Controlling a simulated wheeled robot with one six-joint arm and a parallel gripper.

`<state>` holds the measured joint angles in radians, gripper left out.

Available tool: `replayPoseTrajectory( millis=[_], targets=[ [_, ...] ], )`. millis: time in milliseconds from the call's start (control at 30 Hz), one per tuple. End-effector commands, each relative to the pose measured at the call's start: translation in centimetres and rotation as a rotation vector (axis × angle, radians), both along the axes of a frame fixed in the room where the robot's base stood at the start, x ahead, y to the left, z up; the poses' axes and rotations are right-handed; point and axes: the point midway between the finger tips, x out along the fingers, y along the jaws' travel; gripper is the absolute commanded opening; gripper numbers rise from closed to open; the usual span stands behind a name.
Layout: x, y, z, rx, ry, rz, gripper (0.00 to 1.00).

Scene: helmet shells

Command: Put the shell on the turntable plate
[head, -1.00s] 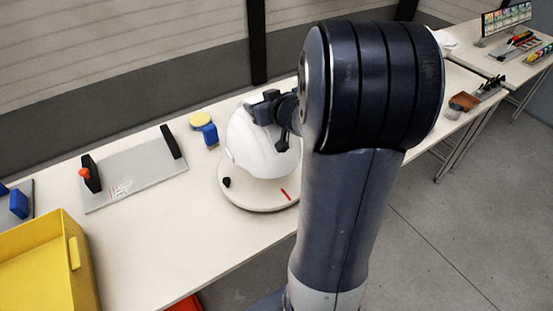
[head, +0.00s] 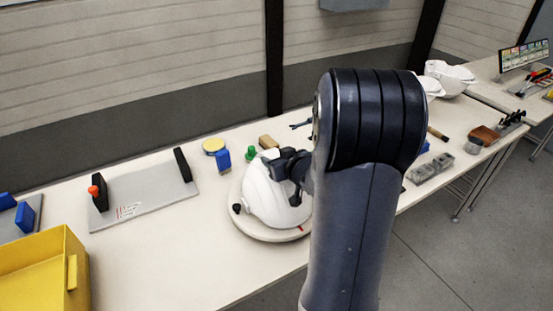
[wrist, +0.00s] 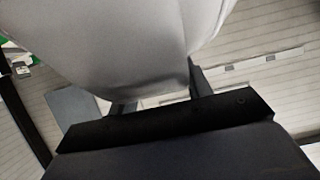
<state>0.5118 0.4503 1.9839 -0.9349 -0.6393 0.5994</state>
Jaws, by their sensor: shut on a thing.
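The white helmet shell (head: 262,200) sits low over the round turntable plate (head: 243,222), covering most of it. I cannot tell whether its rim touches the plate. My gripper (head: 292,172) is shut on the shell's upper right side. In the wrist view the pale shell (wrist: 120,45) fills the upper middle, with my gripper (wrist: 160,92) at its lower edge. My arm hides the right end of the plate. A black knob (head: 237,208) stands at the plate's left edge, and a red mark shows at its front right.
A yellow bin (head: 45,275) stands at the front left. A grey fixture plate (head: 145,195) with black uprights lies left of the turntable. Blue block (head: 224,160), yellow disc (head: 213,145) and green piece (head: 251,154) stand behind. More white shells (head: 450,78) lie at far right.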

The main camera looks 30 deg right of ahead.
Motion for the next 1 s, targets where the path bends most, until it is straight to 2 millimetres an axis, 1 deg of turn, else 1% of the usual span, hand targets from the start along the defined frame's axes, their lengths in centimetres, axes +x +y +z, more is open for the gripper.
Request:
replayPoseTrajectory(
  millis=[133,167,400,433,633,767,867,967,1000],
  targets=[
    [0.0,0.0,-0.3,0.0,-0.002,0.0,0.0],
    [0.0,0.0,-0.4,0.0,0.0,0.0,0.48],
    [0.0,0.0,-0.3,0.0,0.001,0.0,0.67],
    [0.0,0.0,-0.3,0.0,0.001,0.0,0.69],
    [0.0,0.0,-0.3,0.0,0.001,0.0,0.69],
    [-0.1,0.0,0.3,0.0,0.0,0.0,0.69],
    [-1.3,-0.1,0.7,-0.001,0.0,-0.003,0.69],
    [-3.0,-0.2,1.4,-0.001,-0.002,-0.003,0.69],
    [-3.9,-0.3,1.8,-0.001,-0.001,-0.004,0.69]
  ],
)
